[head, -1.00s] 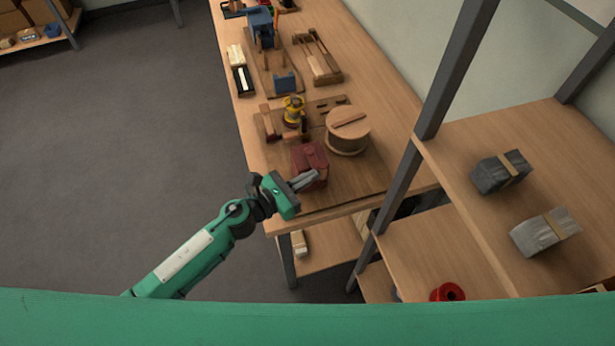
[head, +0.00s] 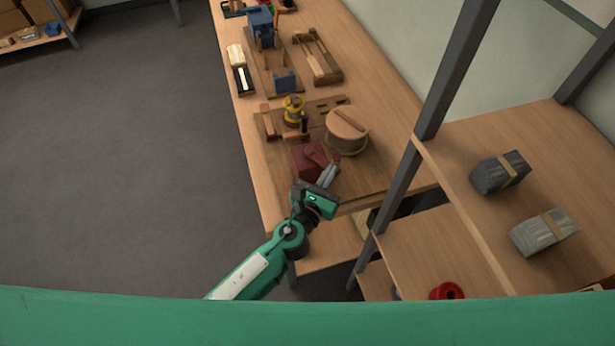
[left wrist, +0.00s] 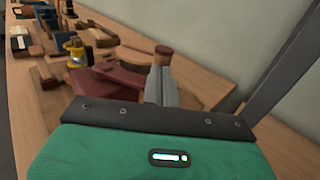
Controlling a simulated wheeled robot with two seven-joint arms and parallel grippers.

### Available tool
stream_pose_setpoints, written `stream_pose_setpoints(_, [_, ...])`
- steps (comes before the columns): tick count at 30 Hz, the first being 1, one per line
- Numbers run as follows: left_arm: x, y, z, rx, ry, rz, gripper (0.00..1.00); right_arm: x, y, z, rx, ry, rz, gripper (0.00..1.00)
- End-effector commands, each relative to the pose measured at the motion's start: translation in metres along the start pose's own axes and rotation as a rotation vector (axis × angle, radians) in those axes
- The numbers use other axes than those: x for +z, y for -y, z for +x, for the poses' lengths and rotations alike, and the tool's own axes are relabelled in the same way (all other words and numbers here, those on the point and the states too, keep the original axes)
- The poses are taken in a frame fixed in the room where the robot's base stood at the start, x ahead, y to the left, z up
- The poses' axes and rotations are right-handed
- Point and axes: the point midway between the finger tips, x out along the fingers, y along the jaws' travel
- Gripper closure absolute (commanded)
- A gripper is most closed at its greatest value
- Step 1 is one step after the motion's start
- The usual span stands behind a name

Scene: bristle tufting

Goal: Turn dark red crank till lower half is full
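The dark red crank device (head: 308,160) stands on a wooden base board near the bench's front end, and it also shows in the left wrist view (left wrist: 108,80). Its dark red arm reaches toward my left gripper (head: 328,175). In the left wrist view my left gripper (left wrist: 161,84) has its grey fingers close together around the crank's handle, whose brown round end (left wrist: 164,51) sticks out beyond them. A round wooden drum (head: 347,130) with a bar across its top stands just behind the crank. Any fill in its lower half cannot be made out. My right gripper is not in view.
A yellow and black piece (head: 293,108) stands beside the drum on the base board (head: 355,182). Blue and wooden fixtures lie farther up the bench. A shelf rack with a dark post (head: 398,180) and grey bundles (head: 500,172) stands close on the right.

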Motion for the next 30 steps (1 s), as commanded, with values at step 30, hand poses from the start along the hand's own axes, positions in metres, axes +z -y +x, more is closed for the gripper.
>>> stream_pose_setpoints(30, [0.0, 0.017, 0.029, 0.171, 0.0, 0.0, 1.0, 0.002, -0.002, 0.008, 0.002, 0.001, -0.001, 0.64])
